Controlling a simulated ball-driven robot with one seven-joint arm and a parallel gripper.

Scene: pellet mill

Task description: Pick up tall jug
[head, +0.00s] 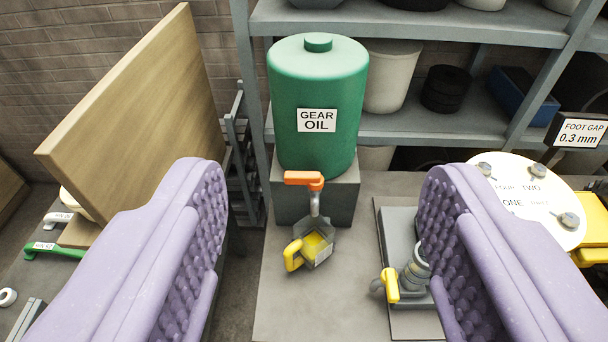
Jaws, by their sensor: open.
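A grey angular jug (317,247) with a yellow handle (293,255) stands on the grey bench (285,300) under the tap. It has yellow inside; I take it for the tall jug. The orange-handled tap (305,179) sits just above it, on the front of the green gear oil drum (317,85). My gripper (322,180) is open, its two purple studded fingers wide apart at left and right. The jug shows in the gap between them, with nothing held. The right finger hides part of the bench.
The drum stands on a grey block (290,202). At right are a grey fitting with a yellow lever (390,285), a white round plate (540,205) and a "FOOT GAP" sign (580,132). A wooden panel (125,115) leans at left. Shelves (430,125) stand behind.

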